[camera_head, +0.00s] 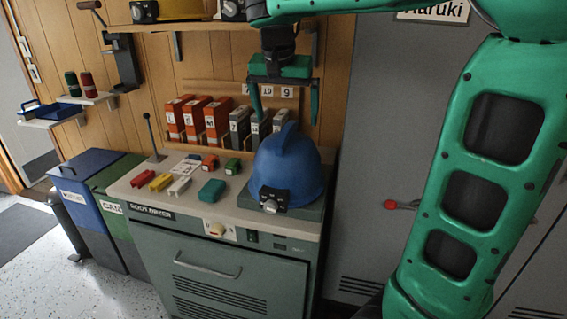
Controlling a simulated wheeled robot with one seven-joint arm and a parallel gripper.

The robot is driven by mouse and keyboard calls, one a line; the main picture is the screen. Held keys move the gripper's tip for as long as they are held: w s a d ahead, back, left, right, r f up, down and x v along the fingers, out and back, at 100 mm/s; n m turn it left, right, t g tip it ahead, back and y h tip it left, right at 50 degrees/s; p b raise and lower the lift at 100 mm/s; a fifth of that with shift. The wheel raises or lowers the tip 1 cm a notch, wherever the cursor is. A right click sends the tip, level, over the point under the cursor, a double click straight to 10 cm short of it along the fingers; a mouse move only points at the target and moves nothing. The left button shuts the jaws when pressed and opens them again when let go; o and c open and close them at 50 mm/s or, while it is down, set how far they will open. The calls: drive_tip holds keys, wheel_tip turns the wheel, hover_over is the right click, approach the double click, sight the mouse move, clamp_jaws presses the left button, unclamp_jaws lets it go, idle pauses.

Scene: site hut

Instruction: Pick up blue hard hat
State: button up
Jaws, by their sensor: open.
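The blue hard hat (289,166) sits upright on a dark flat base at the right end of the boot dryer's top (224,224). It has a raised crest and a dark lamp on its front. My gripper (286,108) hangs above the hat, with its two green fingers spread apart and pointing down. It is open and empty, and its fingertips look close to the top of the crest. I cannot tell the exact gap in depth.
Numbered red and grey binders (217,121) stand behind the hat. Small coloured blocks (211,189) lie on the dryer top to its left. A shelf (190,26) with a yellow hat (184,9) is above. A grey locker (378,130) stands to the right.

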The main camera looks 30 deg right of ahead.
sight(287, 127)
drive_tip(key=shift+w+x, duration=0.15)
drive_tip(key=shift+x, duration=1.55)
drive_tip(key=shift+w+x, duration=0.15)
drive_tip(key=shift+x, duration=1.6)
drive_tip(key=shift+d+r, duration=0.1)
drive_tip(key=shift+r, duration=0.1)
